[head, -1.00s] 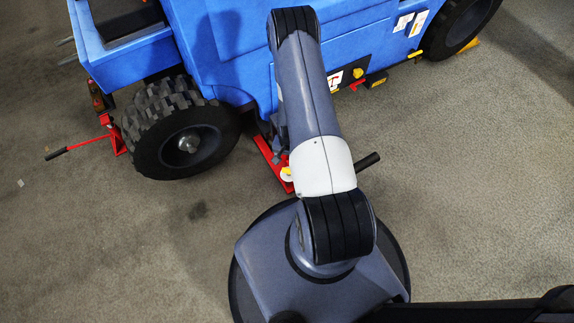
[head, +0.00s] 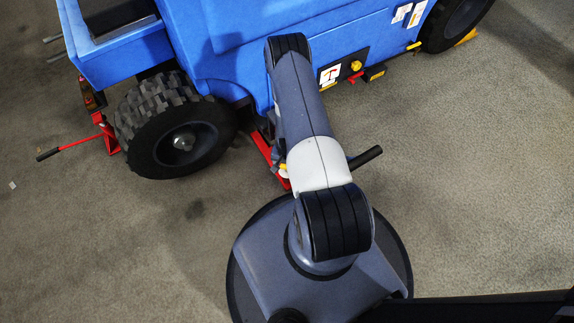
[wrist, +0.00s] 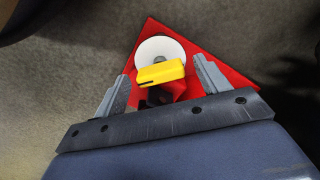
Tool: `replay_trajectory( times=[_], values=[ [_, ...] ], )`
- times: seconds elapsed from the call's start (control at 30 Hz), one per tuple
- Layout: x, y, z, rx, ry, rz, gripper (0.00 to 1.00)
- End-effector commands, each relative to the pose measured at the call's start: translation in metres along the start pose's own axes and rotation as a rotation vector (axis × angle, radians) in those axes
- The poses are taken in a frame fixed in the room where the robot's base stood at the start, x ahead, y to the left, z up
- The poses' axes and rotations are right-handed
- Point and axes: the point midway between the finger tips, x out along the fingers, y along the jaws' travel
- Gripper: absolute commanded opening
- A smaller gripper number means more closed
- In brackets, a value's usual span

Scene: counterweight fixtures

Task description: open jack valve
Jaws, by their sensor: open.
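The jack valve shows in the wrist view as a yellow bar-shaped handle (wrist: 161,73) in front of a white round disc (wrist: 158,47). It sits on the red jack (wrist: 222,82). My gripper (wrist: 161,69) is open, with one grey finger on each side of the yellow handle and a visible gap on both sides. I cannot tell the depth between fingers and handle. In the head view the red jack (head: 264,148) lies beside the blue vehicle, partly hidden by my arm; a small bit of the yellow-and-white valve (head: 284,168) shows. My gripper is mostly hidden there.
The blue vehicle (head: 232,60) stands close behind the jack, with a black front wheel (head: 183,143) to the left. A black bar end (head: 366,157) sticks out right of my arm. Another red jack (head: 108,133) with a long handle stands far left. Grey floor is clear at right.

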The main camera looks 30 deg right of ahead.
Motion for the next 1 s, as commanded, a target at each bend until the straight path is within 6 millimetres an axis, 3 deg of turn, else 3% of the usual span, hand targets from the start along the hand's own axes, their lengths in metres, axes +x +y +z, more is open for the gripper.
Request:
replay_trajectory(
  times=[0.27, 0.8, 1.0],
  values=[
    [0.0008, -0.0001, -0.0002, 0.0, 0.0, 0.0, 0.7],
    [0.0006, 0.0, -0.0002, 0.0, 0.0, 0.0, 0.26],
    [0.0029, -0.0004, -0.0012, -0.06, 0.002, -0.001, 0.26]
  ],
)
